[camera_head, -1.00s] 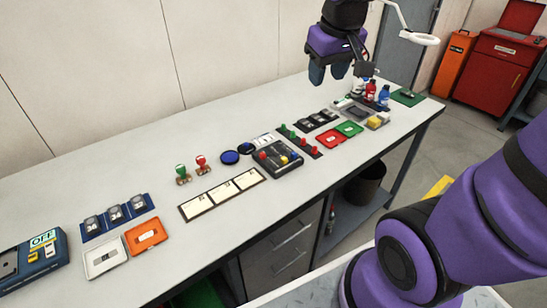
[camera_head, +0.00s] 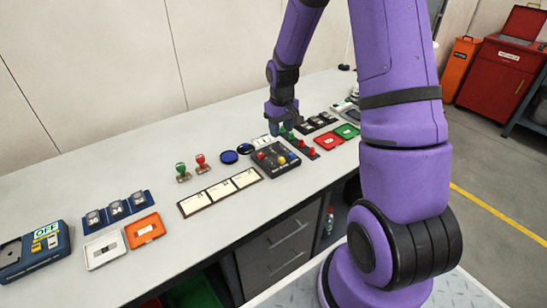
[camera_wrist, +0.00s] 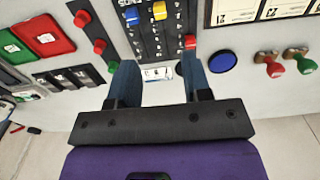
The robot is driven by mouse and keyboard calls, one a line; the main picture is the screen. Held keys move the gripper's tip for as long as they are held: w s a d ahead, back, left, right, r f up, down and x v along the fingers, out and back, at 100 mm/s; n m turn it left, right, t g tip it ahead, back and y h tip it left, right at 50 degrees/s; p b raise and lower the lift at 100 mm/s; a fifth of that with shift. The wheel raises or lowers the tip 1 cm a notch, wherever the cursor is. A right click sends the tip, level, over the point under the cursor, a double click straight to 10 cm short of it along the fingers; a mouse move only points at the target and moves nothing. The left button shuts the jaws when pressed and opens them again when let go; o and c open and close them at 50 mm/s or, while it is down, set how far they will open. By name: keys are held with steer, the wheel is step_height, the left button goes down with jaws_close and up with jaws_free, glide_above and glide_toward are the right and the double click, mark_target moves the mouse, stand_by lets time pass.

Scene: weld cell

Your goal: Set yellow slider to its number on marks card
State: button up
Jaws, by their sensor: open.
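The dark slider panel (camera_head: 268,170) lies on the bench, with red, yellow and blue knobs. The yellow slider (camera_head: 281,161) shows near the panel's middle; in the wrist view the yellow slider (camera_wrist: 159,10) is at the top edge, between the blue slider (camera_wrist: 131,15) and red slider (camera_wrist: 190,41). My gripper (camera_wrist: 160,66) is open and empty, its blue fingers pointing at the panel's back edge. In the head view my gripper (camera_head: 282,128) is just behind the panel. A small white card (camera_head: 262,140) lies behind the panel, partly hidden; its writing is unreadable.
Green and red knobs on a dark strip (camera_head: 302,146) stand right of the panel. Blue discs (camera_head: 229,157) and red and green stamps (camera_head: 200,165) stand left. A long card strip (camera_head: 221,190) lies in front left. The bench's back left is clear.

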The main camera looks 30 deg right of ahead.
mark_target(281, 160)
step_height(281, 160, down, 12)
steer(key=shift+w+r, duration=0.1)
steer(key=shift+r, duration=0.1)
stand_by(0.4)
jaws_close()
